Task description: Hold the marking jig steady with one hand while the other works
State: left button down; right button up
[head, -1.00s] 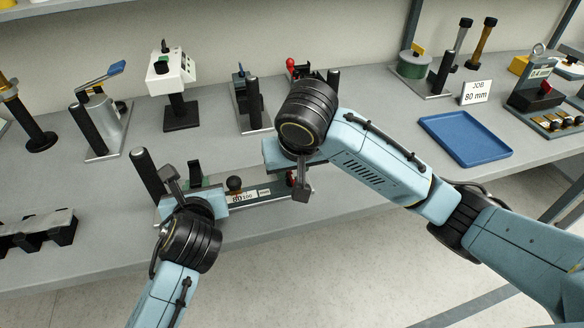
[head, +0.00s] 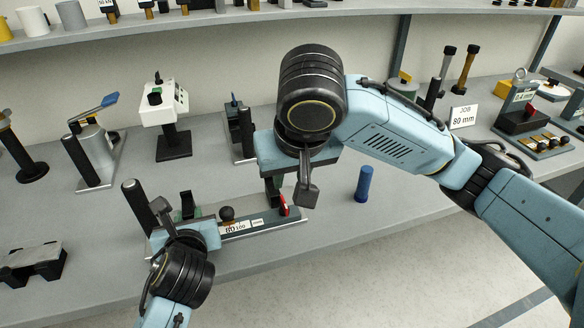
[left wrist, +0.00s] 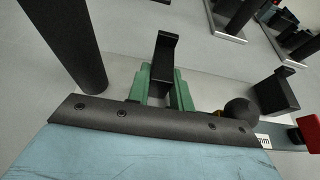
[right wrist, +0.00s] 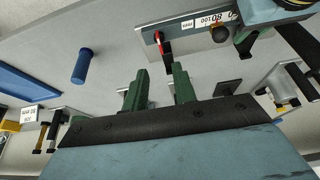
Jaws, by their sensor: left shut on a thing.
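The marking jig (head: 268,228) is a long grey bar with white scale labels, a black knob (head: 227,213) and a red part (head: 284,205) at its right end. It lies near the bench's front edge. My left gripper (left wrist: 163,90) is at the jig's left end, its green fingers shut on an upright black block (left wrist: 165,55) there. My right gripper (right wrist: 159,90) hangs beyond the jig's right end. Its green fingers are apart with nothing between them. In the head view my right wrist mostly hides its fingers.
A blue cylinder (head: 363,184) stands upright on the bench, right of the jig. Several testing devices line the back, with a "JOB 80 mm" card (head: 463,117) at right.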

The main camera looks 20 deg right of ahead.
dwell(0.3)
pick_arm(q)
jog(key=c, duration=1.2)
grip_release()
jog(key=shift+o, duration=0.2)
